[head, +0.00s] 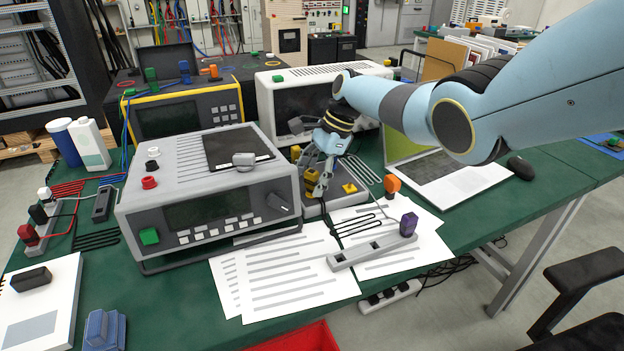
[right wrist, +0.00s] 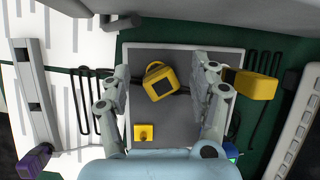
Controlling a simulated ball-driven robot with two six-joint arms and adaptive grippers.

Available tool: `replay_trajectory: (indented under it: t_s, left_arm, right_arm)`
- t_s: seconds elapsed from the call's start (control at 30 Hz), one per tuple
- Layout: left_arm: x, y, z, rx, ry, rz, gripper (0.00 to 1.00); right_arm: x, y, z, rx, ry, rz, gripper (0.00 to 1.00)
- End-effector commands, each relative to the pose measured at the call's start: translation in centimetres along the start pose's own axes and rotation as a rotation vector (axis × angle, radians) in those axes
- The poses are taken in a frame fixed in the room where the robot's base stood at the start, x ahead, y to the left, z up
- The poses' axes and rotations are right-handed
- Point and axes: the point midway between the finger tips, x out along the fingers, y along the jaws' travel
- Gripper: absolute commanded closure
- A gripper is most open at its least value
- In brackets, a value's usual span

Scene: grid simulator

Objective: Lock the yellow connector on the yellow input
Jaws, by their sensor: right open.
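A yellow connector (head: 311,184) with a loop-like top sits over the grey pad (head: 325,203). In the right wrist view the connector (right wrist: 162,84) is turned at an angle. My right gripper (head: 317,178) is open around it, with one finger on each side and visible gaps between. The fingers also show in the right wrist view (right wrist: 163,78). A small flat yellow input (head: 349,187) lies on the same pad, apart from the connector; the right wrist view shows it (right wrist: 143,132) with a dark centre. My left gripper is out of view.
Another yellow block (right wrist: 255,86) stands just outside one finger. A grey instrument (head: 215,190) stands close on the left, a white-framed one (head: 285,80) behind. A grey strip (head: 372,250) with a purple plug (head: 408,224) lies in front on papers. A laptop (head: 455,180) is right.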

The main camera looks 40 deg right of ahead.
Motion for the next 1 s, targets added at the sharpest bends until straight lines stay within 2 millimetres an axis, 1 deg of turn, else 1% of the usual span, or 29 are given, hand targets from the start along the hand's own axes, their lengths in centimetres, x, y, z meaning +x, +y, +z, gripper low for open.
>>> replay_trajectory:
  t_s: [0.03, 0.1, 0.4, 0.5, 0.6, 0.87, 0.93, 1.0]
  left_arm:
    - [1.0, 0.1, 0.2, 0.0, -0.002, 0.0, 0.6]
    - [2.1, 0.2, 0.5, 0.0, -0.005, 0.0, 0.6]
    - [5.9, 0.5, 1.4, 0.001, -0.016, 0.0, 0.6]
    - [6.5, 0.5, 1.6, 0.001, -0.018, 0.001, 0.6]
    - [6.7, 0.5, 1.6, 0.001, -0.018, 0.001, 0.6]
    - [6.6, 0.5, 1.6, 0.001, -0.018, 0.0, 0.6]
    - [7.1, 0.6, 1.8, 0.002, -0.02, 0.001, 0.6]
    - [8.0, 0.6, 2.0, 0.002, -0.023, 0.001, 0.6]
  right_arm:
    - [0.4, -0.1, -0.2, -0.036, -0.004, 0.014, 0.38]
    - [0.6, -0.1, -0.3, -0.105, -0.013, 0.042, 0.38]
    - [0.7, 0.0, -0.3, -0.38, -0.045, 0.157, 0.38]
    - [0.5, 0.0, -0.2, -0.44, -0.052, 0.183, 0.38]
    - [0.2, 0.0, -0.1, -0.468, -0.055, 0.194, 0.38]
    - [0.1, -0.1, 0.0, -0.473, -0.055, 0.195, 0.38]
    - [0.3, -0.1, -0.1, -0.494, -0.057, 0.203, 0.38]
    - [0.5, -0.1, -0.2, -0.539, -0.063, 0.222, 0.38]
